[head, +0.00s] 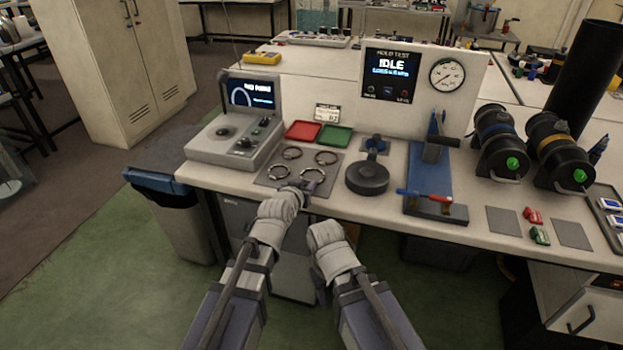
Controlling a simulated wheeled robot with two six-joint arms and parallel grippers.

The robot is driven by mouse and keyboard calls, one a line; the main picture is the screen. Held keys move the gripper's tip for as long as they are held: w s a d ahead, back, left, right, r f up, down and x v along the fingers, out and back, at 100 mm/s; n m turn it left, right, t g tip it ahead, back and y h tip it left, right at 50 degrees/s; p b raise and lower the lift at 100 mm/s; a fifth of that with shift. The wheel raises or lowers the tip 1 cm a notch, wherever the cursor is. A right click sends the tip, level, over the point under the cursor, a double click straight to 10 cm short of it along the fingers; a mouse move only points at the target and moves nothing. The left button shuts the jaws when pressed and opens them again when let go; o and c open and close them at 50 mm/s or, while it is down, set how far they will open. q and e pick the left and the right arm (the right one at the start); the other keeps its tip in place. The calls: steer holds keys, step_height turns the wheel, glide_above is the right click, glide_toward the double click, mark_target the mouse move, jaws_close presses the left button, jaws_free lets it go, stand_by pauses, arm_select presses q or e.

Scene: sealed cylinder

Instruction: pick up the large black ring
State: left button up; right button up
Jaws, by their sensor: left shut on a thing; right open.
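Several dark rings lie on a grey mat (262,181) on the bench. The back left ring (292,153), the back right ring (326,157) and the front left ring (279,172) lie apart from each other. I cannot tell from their size here which is the large one. My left gripper (306,186) is at the mat's front edge, shut on the front right ring (315,170), partly hidden by the fingers. My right gripper (322,230) is lower, in front of the bench edge, open and empty, its fingers hardly visible.
A grey device with a screen (248,93) stands left of the mat. Red (303,131) and green (337,138) trays lie behind it. A round black tool (367,178) and a blue press stand (430,180) are to the right. A bin (180,215) stands below left.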

arm_select(q)
jaws_close()
step_height(320, 180, up, 10)
steer(key=p, duration=1)
steer(key=shift+a, duration=0.1)
